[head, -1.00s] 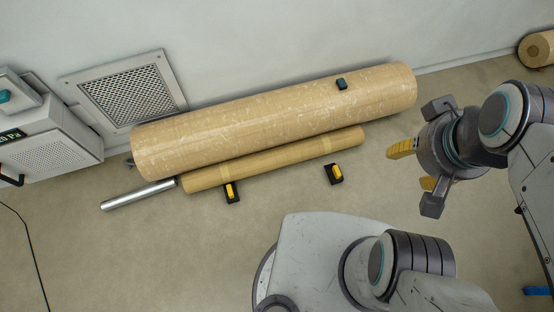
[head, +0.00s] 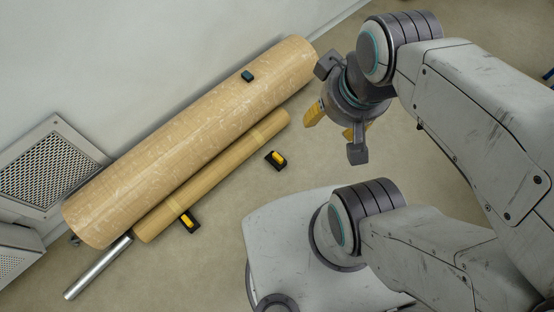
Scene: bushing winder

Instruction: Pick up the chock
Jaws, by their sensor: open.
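Two small black chocks with yellow tops show in the head view. One chock (head: 276,160) sits on the floor just off the right part of the thin brown roll (head: 215,172), with a small gap. The other chock (head: 189,222) sits against or very close to the thin roll's left part; I cannot tell if it touches. My gripper (head: 332,123) is open and empty, with yellow fingertips, up and to the right of the nearer-right chock. It appears raised above the floor.
A large tan roll (head: 190,145) lies along the wall behind the thin roll, with a small dark block (head: 247,76) on it. A metal rod (head: 98,268) extends at lower left. A wall vent (head: 48,165) and a white cabinet (head: 18,262) stand left.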

